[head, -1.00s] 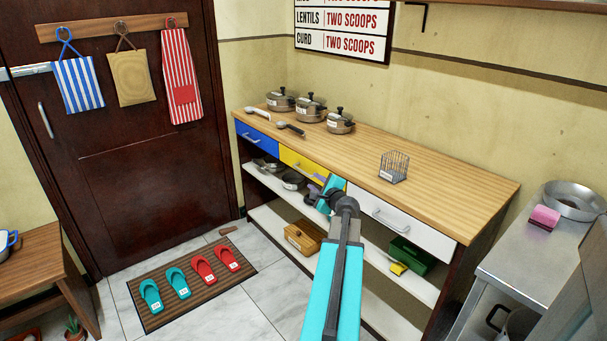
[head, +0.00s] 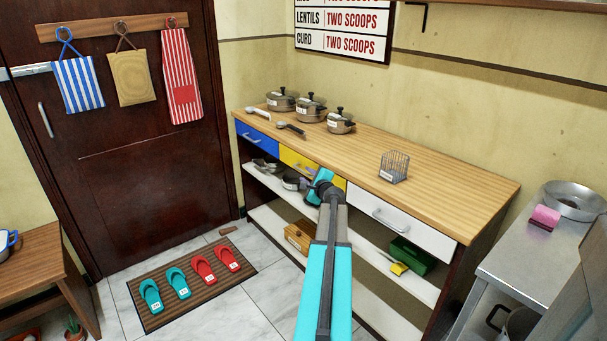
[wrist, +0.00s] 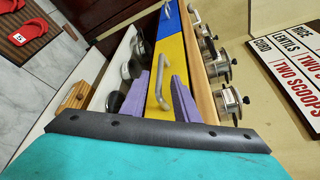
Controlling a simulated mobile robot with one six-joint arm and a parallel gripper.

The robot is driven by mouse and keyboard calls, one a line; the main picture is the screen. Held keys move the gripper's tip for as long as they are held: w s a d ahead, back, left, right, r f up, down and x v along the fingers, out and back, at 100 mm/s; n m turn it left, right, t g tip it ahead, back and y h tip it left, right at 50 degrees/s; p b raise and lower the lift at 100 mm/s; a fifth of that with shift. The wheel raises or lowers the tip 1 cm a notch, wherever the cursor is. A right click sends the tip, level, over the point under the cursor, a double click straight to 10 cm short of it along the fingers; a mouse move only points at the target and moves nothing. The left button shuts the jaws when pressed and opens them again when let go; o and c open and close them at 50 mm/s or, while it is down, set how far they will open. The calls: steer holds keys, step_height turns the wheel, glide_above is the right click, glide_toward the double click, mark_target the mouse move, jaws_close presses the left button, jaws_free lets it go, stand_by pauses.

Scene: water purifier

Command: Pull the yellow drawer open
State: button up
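The yellow drawer (head: 291,158) is in the counter's front, between the blue drawer and a white drawer, and looks flush with them. In the wrist view the yellow drawer front (wrist: 166,48) carries a pale bar handle (wrist: 156,88). My gripper (wrist: 160,90) is open, with one purple finger on each side of the handle. I cannot tell whether the fingers touch it. In the head view my teal wrist (head: 319,187) is in front of the drawer's right part, and the handle is hard to make out.
The blue drawer (head: 257,139) is to the left and the white drawer (head: 400,220) to the right. A shelf below holds pans (head: 291,183). Pots (head: 311,107) and a wire basket (head: 394,167) stand on the counter top (head: 440,185).

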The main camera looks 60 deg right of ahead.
mark_target(304, 173)
steer(key=shift+x, duration=2.2)
jaws_close()
